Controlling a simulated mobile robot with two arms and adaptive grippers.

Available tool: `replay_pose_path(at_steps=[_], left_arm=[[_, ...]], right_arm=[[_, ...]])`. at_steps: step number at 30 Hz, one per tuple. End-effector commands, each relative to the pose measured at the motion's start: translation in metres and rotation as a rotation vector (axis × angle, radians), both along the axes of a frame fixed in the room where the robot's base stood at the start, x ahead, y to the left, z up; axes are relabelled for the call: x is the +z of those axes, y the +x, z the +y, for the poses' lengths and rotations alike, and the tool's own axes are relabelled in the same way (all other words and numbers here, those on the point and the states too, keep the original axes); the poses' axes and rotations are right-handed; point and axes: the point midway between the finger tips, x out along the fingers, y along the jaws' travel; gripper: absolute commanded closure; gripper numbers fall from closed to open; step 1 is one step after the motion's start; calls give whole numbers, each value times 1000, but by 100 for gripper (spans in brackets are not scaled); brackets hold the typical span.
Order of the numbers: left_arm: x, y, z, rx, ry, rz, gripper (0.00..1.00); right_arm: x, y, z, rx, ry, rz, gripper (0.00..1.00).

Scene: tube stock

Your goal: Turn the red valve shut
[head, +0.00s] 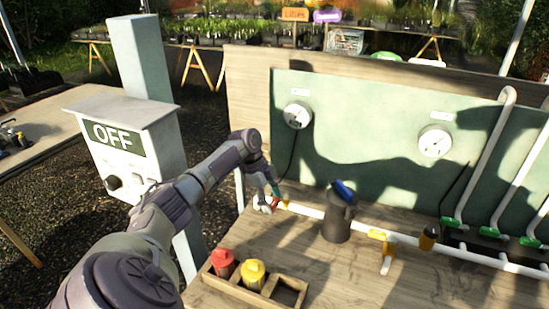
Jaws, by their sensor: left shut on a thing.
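The red valve (275,203) shows as a small patch of red at the left end of the white pipe, near the back left corner of the workbench. My left gripper (271,197) reaches over the bench from the left and is shut on the red valve. The fingers and the arm's end cover most of the valve, so the angle of its handle cannot be told. The white pipe (312,212) runs from there to the right along the bench. My right gripper is not in view.
A yellow valve (383,246) is farther right. A wooden tray (236,291) in front holds a red and a yellow container. A green panel (365,125) with two gauges stands behind. An OFF box (128,135) stands left.

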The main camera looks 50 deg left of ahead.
Motion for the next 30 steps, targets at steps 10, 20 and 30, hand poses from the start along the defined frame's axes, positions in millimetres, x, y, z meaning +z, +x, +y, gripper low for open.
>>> replay_pose_path(at_steps=[10, 20, 30], left_arm=[[0, 0, 0, -4, 2, -2, 4], [3, 0, 0, -3, 2, -2, 4], [62, 1, 0, -4, 3, -6, 4]], right_arm=[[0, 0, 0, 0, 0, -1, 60], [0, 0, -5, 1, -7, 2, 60], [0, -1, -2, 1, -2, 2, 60]])
